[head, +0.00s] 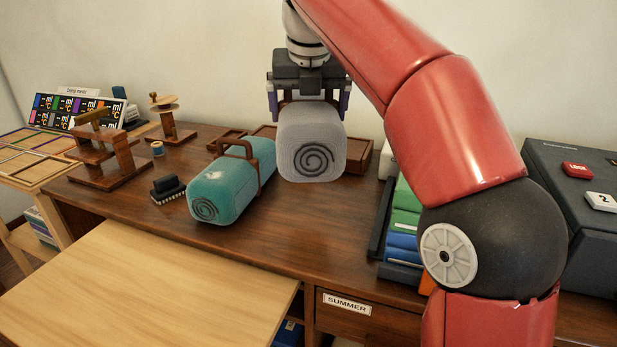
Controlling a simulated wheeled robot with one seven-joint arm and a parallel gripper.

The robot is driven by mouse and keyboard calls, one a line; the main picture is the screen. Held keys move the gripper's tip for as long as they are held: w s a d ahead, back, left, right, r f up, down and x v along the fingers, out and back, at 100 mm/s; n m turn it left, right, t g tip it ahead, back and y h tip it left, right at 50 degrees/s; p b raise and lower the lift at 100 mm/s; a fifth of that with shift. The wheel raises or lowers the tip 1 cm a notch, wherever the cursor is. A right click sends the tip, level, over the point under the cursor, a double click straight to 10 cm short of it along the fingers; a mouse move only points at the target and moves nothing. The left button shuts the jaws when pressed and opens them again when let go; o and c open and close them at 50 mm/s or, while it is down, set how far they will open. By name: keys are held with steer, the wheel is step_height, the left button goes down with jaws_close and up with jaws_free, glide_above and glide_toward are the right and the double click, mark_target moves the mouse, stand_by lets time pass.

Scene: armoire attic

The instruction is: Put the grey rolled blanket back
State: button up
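The grey rolled blanket (310,143) hangs below my gripper (308,100), with its dark spiral end facing the camera. The gripper's two fingers sit on its left and right sides near the top, and it appears gripped between them. The blanket is in front of a low brown wooden box on the dark wooden desk (300,232). I cannot tell whether its underside touches the desk. A teal rolled blanket (222,190) with a brown strap and handle lies on the desk just left of it.
Green and blue folded items (402,222) stand at the right, partly behind my arm. A dark case (570,200) is at the far right. Wooden stands (105,160) and a small black brush (168,188) are at the left. A light wood surface (140,285) in front is clear.

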mark_target(308, 114)
step_height(308, 114, down, 14)
steer(key=b, duration=0.4)
steer(key=shift+f, duration=0.2)
steer(key=o, duration=1.1)
steer(key=shift+c, duration=0.2)
steer(key=shift+s+r, duration=0.1)
steer(key=shift+r, duration=0.45)
steer(key=p+v, duration=0.2)
steer(key=v, duration=0.9)
steer(key=shift+s, duration=0.15)
